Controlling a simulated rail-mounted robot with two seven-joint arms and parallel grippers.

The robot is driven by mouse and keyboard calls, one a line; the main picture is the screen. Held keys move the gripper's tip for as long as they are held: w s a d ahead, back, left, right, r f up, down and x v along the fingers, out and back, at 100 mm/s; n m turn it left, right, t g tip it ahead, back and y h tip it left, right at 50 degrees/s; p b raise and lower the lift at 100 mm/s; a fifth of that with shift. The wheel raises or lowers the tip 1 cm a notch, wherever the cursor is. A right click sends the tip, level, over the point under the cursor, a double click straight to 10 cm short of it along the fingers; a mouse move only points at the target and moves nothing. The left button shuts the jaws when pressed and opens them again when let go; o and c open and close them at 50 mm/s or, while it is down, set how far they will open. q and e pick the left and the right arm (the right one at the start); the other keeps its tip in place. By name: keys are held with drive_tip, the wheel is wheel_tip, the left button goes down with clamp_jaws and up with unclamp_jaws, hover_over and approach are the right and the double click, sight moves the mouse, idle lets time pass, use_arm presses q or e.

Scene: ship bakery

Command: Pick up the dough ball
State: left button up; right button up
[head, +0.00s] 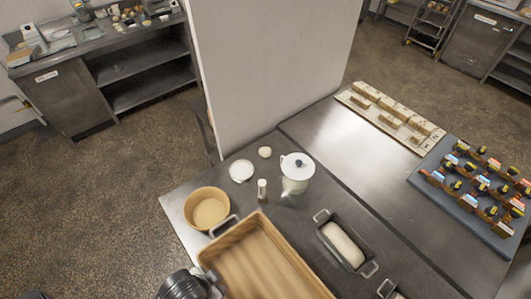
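A small round off-white ball (265,152), which looks like the dough ball, lies on the steel table near the foot of the white partition. It sits just behind and right of a small white dish (241,171), apart from it. An elongated pale piece of dough (343,244) lies in a grey loaf tin (363,246) farther right. Neither of my grippers shows. Only a dark rounded part of my own arm shows at the bottom edge, with no fingers visible.
A white lidded jug (296,174), a small shaker (262,190), a round tan bowl (190,208) and a wooden tray (232,247) stand near the ball. The white partition (270,70) rises close behind. A pale board (352,96) and a blue-grey tray (430,190) lie right.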

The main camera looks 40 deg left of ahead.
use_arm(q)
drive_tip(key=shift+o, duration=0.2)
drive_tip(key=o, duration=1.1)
